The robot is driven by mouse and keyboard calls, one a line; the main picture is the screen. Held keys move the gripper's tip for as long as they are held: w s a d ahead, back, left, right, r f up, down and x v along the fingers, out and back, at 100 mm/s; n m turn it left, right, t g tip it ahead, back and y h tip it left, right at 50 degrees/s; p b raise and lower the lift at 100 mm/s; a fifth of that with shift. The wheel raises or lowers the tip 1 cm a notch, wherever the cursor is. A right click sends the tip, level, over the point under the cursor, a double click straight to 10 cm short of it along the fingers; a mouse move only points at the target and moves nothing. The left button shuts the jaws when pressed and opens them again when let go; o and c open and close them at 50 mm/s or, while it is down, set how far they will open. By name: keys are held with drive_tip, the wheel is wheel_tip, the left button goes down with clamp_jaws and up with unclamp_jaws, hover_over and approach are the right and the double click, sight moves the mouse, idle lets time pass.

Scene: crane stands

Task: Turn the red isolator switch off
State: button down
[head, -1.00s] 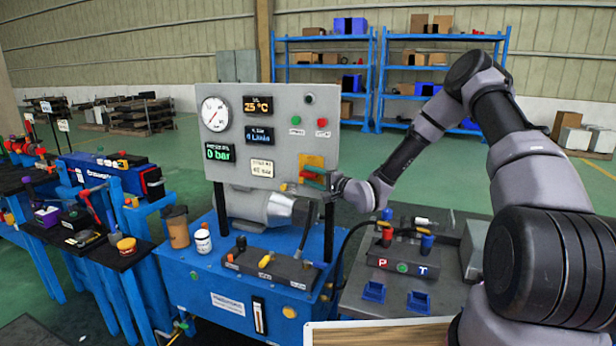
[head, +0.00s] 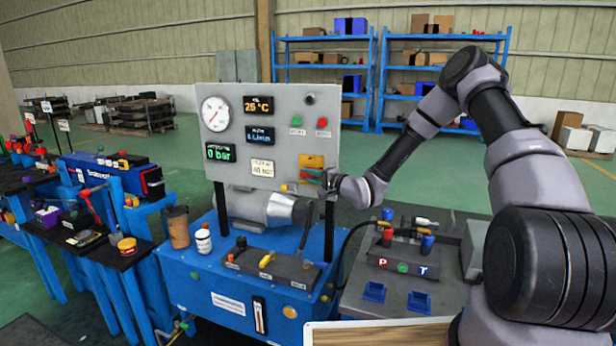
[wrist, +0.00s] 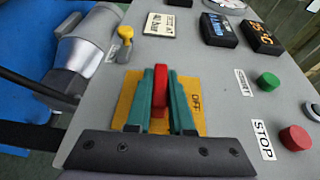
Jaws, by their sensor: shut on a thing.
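The red isolator switch (wrist: 160,90) stands out from a yellow plate (wrist: 126,96) on the grey control panel (head: 222,150). The plate has an "OFF" label (wrist: 195,101) to the right of the handle in the wrist view. My gripper (wrist: 160,80) has its two teal fingers on either side of the red handle and is shut on it. In the head view my gripper (head: 312,175) is at the panel's lower right, and it mostly hides the handle. The yellow plate (head: 312,160) shows just above it.
A green button (wrist: 268,82) and a red STOP button (wrist: 295,138) stick out from the panel near my gripper. A yellow key-like knob (wrist: 125,33) is at the other side. A motor (head: 262,207) lies under the panel on the blue stand (head: 205,285).

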drive_tip(key=n+g+h, duration=0.1)
drive_tip(key=g+h, duration=0.2)
drive_tip(key=h, duration=0.1)
drive_tip(key=shift+r+n, duration=0.1)
drive_tip(key=shift+n, duration=0.3)
drive_tip(key=n+g+h, duration=0.1)
drive_tip(key=g+h, duration=0.1)
drive_tip(key=h, duration=0.2)
drive_tip(key=shift+a, duration=0.2)
drive_tip(key=shift+n+g+h, duration=0.4)
drive_tip(key=shift+g+h, duration=0.4)
drive_tip(key=shift+h, duration=0.4)
drive_tip(key=shift+d+n+g+h, duration=0.15)
drive_tip(key=shift+g+h, duration=0.25)
drive_tip(key=shift+h, duration=0.5)
drive_tip(key=shift+d+n+g+h, duration=0.1)
drive_tip(key=shift+n+g+h, duration=0.25)
drive_tip(key=shift+h, duration=0.55)
drive_tip(key=c, duration=0.8)
unclamp_jaws()
